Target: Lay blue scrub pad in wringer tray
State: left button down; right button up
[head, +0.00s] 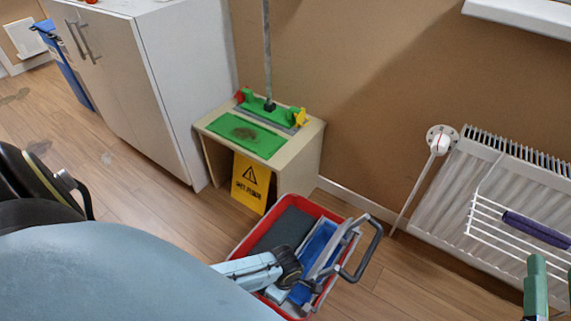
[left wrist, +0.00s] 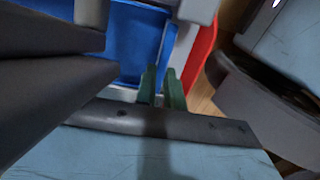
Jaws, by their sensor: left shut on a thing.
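A red bucket (head: 246,240) stands on the floor, with a grey wringer across its right half. A flat blue surface (head: 317,246) lies inside the wringer. I cannot tell scrub pad from tray lining there. My left arm reaches down into the bucket, and its links hide the fingertips in the head view. In the left wrist view my left gripper (left wrist: 162,88) has its green fingers close together, at the lower edge of a blue surface (left wrist: 135,40) that looks like the scrub pad. The gripped edge is hidden. My right gripper (head: 551,288) is open and empty at the lower right.
A grey panel (head: 284,230) fills the bucket's left half. A looped grey handle (head: 370,250) rises at its right. Behind stand a low stand (head: 300,155) with a green top and yellow warning sign (head: 250,183), a white cabinet (head: 165,90), and a radiator (head: 450,195) with a rack (head: 500,225).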

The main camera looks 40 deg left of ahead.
pick_arm(q)
jog(key=c, duration=1.4)
grip_release()
jog(key=shift+r, duration=0.1)
notch_tip(320, 180, up, 13)
jog(key=p, duration=0.9)
jog(key=shift+r, duration=0.1)
